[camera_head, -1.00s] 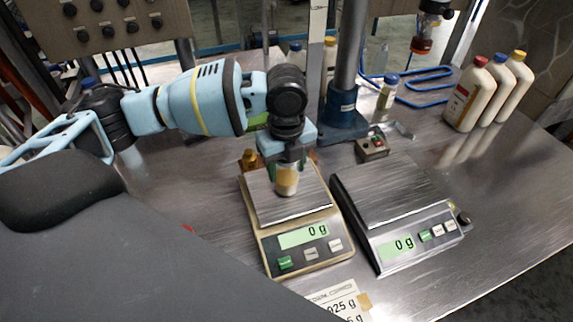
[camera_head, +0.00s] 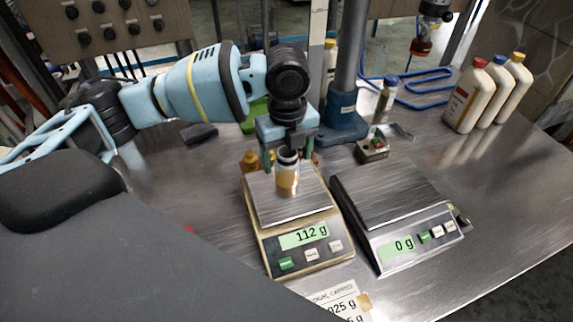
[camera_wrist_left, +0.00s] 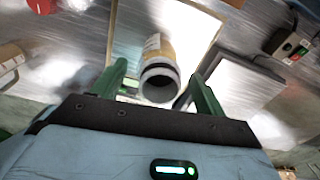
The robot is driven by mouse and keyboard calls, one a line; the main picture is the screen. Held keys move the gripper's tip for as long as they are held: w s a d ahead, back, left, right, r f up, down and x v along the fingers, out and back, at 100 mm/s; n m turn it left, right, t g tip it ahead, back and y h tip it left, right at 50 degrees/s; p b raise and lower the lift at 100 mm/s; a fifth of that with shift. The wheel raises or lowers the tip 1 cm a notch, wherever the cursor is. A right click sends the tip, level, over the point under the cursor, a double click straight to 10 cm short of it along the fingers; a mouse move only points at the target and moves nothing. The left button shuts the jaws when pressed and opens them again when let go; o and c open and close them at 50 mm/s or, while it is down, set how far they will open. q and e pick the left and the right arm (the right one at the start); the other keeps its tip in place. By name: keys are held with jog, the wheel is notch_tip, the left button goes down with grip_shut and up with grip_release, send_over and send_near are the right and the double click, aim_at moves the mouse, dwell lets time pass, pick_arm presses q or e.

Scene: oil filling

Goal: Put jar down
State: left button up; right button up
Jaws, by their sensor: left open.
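The jar (camera_head: 288,178) is a small clear jar with amber contents and an open top. It stands upright on the pan of the left scale (camera_head: 262,200), whose display reads 112 g. My left gripper (camera_head: 290,160) is open, just above and behind the jar, with its green fingers apart on either side of the jar's upper part. In the left wrist view the jar (camera_wrist_left: 159,75) shows between the two spread fingers, with a visible gap on each side. My right gripper is not in view.
A second scale (camera_head: 385,195) reading 0 g stands to the right. Small amber bottles (camera_head: 250,160) stand close behind the left scale. A post with a blue base (camera_head: 342,125) rises behind. Several white bottles (camera_head: 470,95) stand at the right back. Bare table lies at the right.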

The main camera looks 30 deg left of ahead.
pick_arm(q)
notch_tip(320, 180, up, 8)
jog(key=shift+r, duration=0.1)
dwell(0.7)
